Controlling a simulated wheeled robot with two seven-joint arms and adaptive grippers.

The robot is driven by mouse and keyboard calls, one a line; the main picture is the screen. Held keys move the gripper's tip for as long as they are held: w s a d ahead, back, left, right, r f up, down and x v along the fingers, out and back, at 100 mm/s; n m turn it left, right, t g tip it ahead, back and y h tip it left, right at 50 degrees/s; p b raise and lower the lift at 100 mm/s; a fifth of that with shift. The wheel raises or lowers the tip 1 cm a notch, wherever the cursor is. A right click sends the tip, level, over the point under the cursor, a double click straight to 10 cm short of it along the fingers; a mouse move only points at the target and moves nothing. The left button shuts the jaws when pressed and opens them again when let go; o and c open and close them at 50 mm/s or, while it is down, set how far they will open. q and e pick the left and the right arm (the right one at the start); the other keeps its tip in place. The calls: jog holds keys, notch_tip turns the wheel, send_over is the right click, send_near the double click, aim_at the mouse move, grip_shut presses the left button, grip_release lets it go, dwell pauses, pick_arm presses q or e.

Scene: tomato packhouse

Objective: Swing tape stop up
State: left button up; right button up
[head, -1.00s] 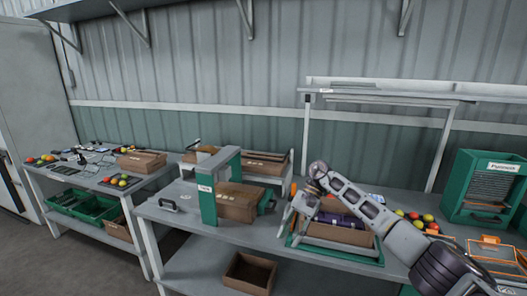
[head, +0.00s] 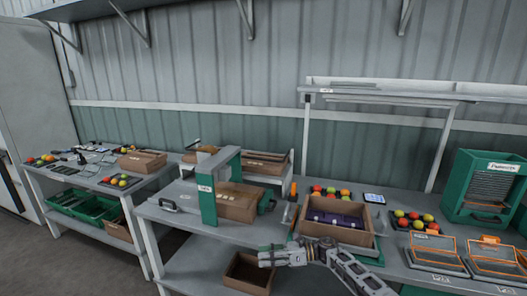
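A green taping frame (head: 207,205) stands on the middle bench, with a closed cardboard box (head: 238,206) under its arch. A small dark green part (head: 267,201) sticks up just right of that box; I cannot tell whether it is the tape stop or how it is turned. My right gripper (head: 267,257) is low in front of the bench's front edge, over the open box on the lower shelf, apart from the taping frame. Its fingers are too small to read. My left gripper is out of view.
An open cardboard box (head: 311,229) with purple contents stands right of the taping frame, beside an orange-handled thing (head: 293,190). A black handled tool (head: 168,205) lies to the left. Below is an open box (head: 236,281). The bench top between tool and frame is clear.

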jog(key=d+f+m+t+h, duration=0.2)
jog(key=d+f+m+t, duration=0.25)
jog(key=f+m, duration=0.45)
jog(key=d+f+m+t+h, duration=0.25)
jog(key=f+m+t, duration=0.35)
jog(key=f+m, duration=0.35)
jog(key=s+d+f+m+h, duration=0.3)
jog(key=s+d+f+m, duration=0.3)
jog(key=f, duration=0.4)
jog(key=s+d+f+m+h, duration=0.45)
jog(key=d+f+m, duration=0.2)
jog(key=f, duration=0.35)
jog(key=s+d+f+m+g+h, duration=0.2)
jog(key=s+d+f+m, duration=0.25)
jog(key=s+f, duration=0.4)
jog(key=s+d+f+m+g+h, duration=0.1)
jog(key=s+d+f+m+h, duration=0.3)
jog(key=s, duration=0.7)
jog(key=s+d+f+m+g, duration=0.1)
jog(key=s+f+m+g, duration=0.2)
jog(key=s, duration=1)
jog(key=s+d+f+m+g, duration=0.2)
jog(key=s+f+m+g, duration=0.1)
jog(key=s, duration=1.1)
notch_tip(320, 180, down, 2)
jog(key=shift+f+m+y, duration=0.1)
jog(key=shift+m+y, duration=0.2)
jog(key=shift+m, duration=0.55)
jog(key=shift+w+d, duration=0.1)
